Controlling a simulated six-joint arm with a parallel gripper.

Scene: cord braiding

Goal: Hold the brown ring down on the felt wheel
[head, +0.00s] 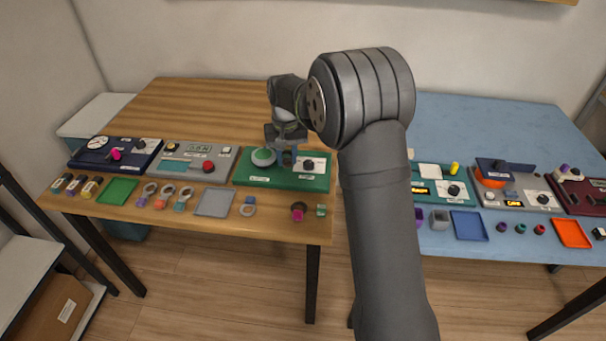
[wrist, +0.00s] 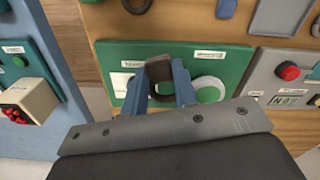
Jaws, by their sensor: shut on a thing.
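The felt wheel (head: 263,157) is a round disc with a green centre and a pale rim on the green station board. It also shows in the wrist view (wrist: 211,84), just right of my gripper. My gripper (wrist: 158,76) is shut on a dark brown block-shaped part (wrist: 158,71), which I take to be part of the brown ring. This part is next to the wheel's left edge in the wrist view. In the head view my gripper (head: 287,157) is over the board beside the wheel.
The green board (head: 255,180) has a knob panel (head: 310,165) close to my gripper. A grey station with a red button (head: 208,166) stands to its left. Loose rings, a grey tray (head: 214,203) and small parts lie along the wooden table's front edge.

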